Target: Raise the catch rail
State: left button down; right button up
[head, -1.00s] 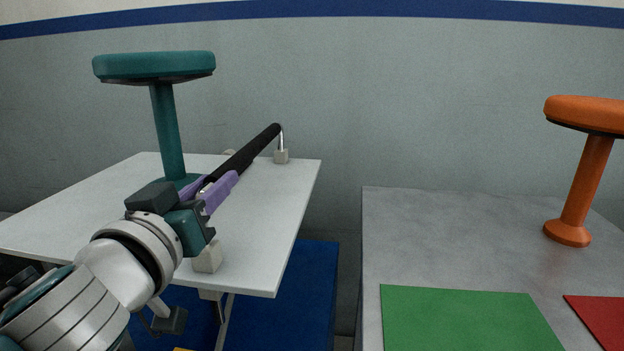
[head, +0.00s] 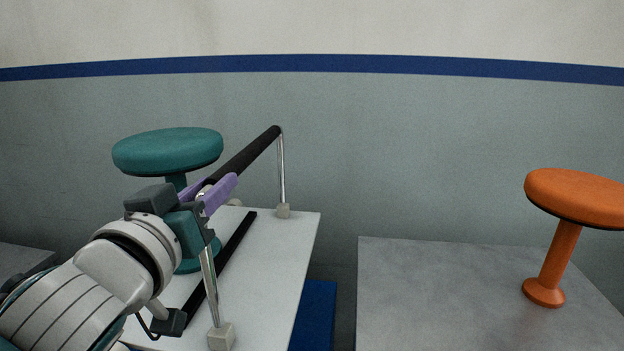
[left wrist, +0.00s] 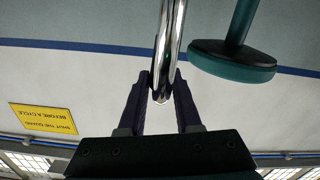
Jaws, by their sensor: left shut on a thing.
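The catch rail (head: 245,158) is a black padded bar above the white table. Chrome posts carry it: the far post (head: 281,170) stands nearly upright in a pale block, and the near post (head: 209,285) leans slightly. My left gripper (head: 208,190), with purple fingers, is shut on the near end of the rail and partly hides it. In the left wrist view a shiny chrome bar (left wrist: 171,40) runs between the purple fingers (left wrist: 161,90). My right gripper is not in view.
A teal stool (head: 168,150) stands on the white table (head: 265,265), close behind my left gripper. A black strip (head: 235,240) lies along the tabletop. At the right an orange stool (head: 575,195) stands on a grey table (head: 430,285). A gap separates the tables.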

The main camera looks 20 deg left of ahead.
pick_arm(q)
jog(key=shift+d+r, duration=0.1)
jog(key=shift+r, duration=0.35)
jog(key=c, duration=1)
grip_release()
jog(key=o, duration=0.4)
jog(key=shift+f, duration=0.2)
jog(key=shift+s, duration=0.1)
jog(key=b+v, duration=0.1)
jog(key=v, duration=0.8)
jog(key=shift+s, duration=0.4)
